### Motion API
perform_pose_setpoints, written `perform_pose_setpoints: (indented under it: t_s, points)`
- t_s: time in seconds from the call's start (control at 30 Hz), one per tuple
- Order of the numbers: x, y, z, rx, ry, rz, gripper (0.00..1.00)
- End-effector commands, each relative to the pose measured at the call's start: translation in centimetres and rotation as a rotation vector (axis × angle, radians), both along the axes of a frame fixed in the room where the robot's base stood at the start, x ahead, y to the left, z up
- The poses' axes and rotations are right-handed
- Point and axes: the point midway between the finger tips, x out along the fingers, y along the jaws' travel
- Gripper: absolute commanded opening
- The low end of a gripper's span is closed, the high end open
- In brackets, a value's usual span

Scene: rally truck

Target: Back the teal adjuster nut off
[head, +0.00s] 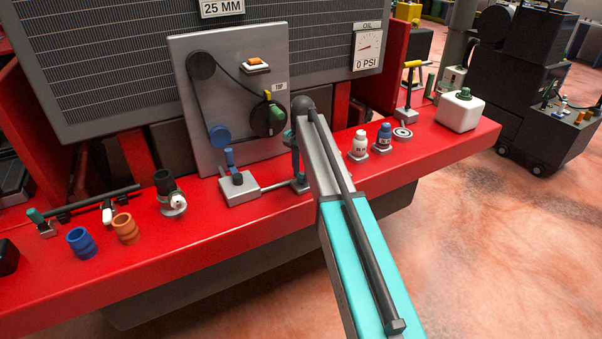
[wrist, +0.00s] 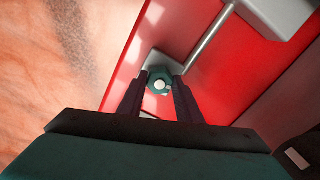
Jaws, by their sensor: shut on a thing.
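The teal adjuster nut (wrist: 159,85) shows in the wrist view as a teal ring around a pale round end, on a small grey block at one end of a metal rod. My gripper (wrist: 160,84) has one finger on each side of it and is shut on it. In the head view my arm hides most of this spot. Only a bit of teal (head: 295,160) shows beside the arm, above a small grey block. The rod (head: 270,187) runs left from there to a grey block with a blue handle (head: 230,157).
A grey panel with pulleys and a belt (head: 187,110) stands behind. White and blue bottles (head: 360,142) stand right of my arm on the red bumper (head: 455,145). Blue and orange rings (head: 81,241) and a black-topped fitting (head: 169,192) sit at the left.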

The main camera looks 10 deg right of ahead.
Motion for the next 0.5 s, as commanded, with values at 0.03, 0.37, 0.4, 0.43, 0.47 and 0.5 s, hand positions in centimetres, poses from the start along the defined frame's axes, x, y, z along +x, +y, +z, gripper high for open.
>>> perform_pose_setpoints:
  t_s: [0.03,0.37,0.4,0.43,0.47,0.5]
  points:
    - [-0.05,-0.05,-0.01,0.000,0.002,0.027,0.09]
    - [-0.05,-0.09,-0.02,-0.001,0.002,0.290,0.09]
    - [-0.05,-0.09,-0.02,-0.001,0.002,0.327,0.09]
    - [-0.06,-0.10,-0.02,-0.001,0.002,0.355,0.09]
    - [-0.05,-0.11,-0.03,-0.001,0.002,0.384,0.09]
    - [-0.05,-0.11,-0.03,-0.001,0.002,0.420,0.09]
